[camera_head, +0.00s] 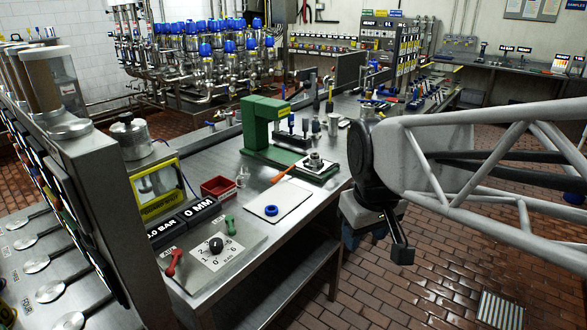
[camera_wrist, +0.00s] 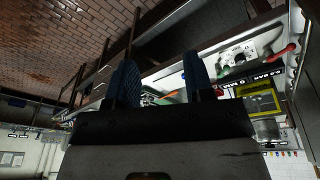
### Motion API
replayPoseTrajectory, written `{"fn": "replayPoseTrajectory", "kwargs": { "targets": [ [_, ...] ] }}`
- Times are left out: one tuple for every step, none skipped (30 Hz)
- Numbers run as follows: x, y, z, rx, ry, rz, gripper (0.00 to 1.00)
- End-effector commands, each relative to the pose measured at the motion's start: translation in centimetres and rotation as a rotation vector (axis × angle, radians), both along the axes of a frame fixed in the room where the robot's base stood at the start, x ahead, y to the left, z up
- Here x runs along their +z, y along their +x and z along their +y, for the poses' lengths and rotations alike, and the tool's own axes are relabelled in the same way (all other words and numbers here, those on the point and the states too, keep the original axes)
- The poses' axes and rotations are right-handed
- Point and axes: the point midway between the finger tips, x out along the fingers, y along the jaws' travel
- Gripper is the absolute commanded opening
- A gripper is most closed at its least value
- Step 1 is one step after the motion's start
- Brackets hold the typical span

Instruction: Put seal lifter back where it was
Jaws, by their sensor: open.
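An orange-handled tool (camera_head: 283,175), which looks like the seal lifter, lies on the steel bench between a white mat and the base of a green press. Its far end is close to a metal fitting (camera_head: 315,161); I cannot tell whether they touch. A small orange streak, probably the same tool, shows between my fingers in the wrist view (camera_wrist: 169,97). A blue ring (camera_head: 271,210) lies on the white mat (camera_head: 290,206). My gripper (camera_head: 378,247) is open and empty, right of the bench and apart from the tool. Its two fingers (camera_wrist: 160,62) also show in the wrist view.
The green press (camera_head: 257,125) stands behind the mat. A red tray (camera_head: 218,187) and a control panel with a black knob (camera_head: 215,244) are to the left. Small tools and cylinders stand farther back on the bench. Brick floor is open at the right.

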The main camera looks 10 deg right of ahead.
Motion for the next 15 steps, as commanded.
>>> {"fn": "replayPoseTrajectory", "kwargs": {
  "targets": [
    [-0.5, -1.5, -0.1, -0.04, 0.008, -0.006, 0.48],
    [-0.9, -2.2, -0.1, -0.065, 0.013, -0.009, 0.48],
    [-1.3, -3.1, -0.2, -0.096, 0.02, -0.011, 0.48],
    [-1.6, -3.7, -0.2, -0.118, 0.024, -0.013, 0.48],
    [-2.0, -4.3, -0.3, -0.138, 0.028, -0.016, 0.48],
    [-2.3, -5.0, -0.3, -0.164, 0.034, -0.018, 0.48],
    [-2.6, -5.5, -0.3, -0.18, 0.037, -0.02, 0.48],
    [-2.8, -5.9, -0.3, -0.196, 0.041, -0.021, 0.48],
    [-3.1, -6.4, -0.3, -0.213, 0.044, -0.023, 0.48],
    [-3.2, -6.7, -0.4, -0.225, 0.047, -0.025, 0.48],
    [-3.4, -6.9, -0.4, -0.234, 0.049, -0.025, 0.48],
    [-3.6, -7.2, -0.4, -0.244, 0.051, -0.026, 0.48],
    [-3.7, -7.3, -0.4, -0.249, 0.052, -0.027, 0.48],
    [-3.7, -7.4, -0.4, -0.253, 0.053, -0.027, 0.48],
    [-3.8, -7.5, -0.4, -0.256, 0.054, -0.027, 0.48]
  ]
}}
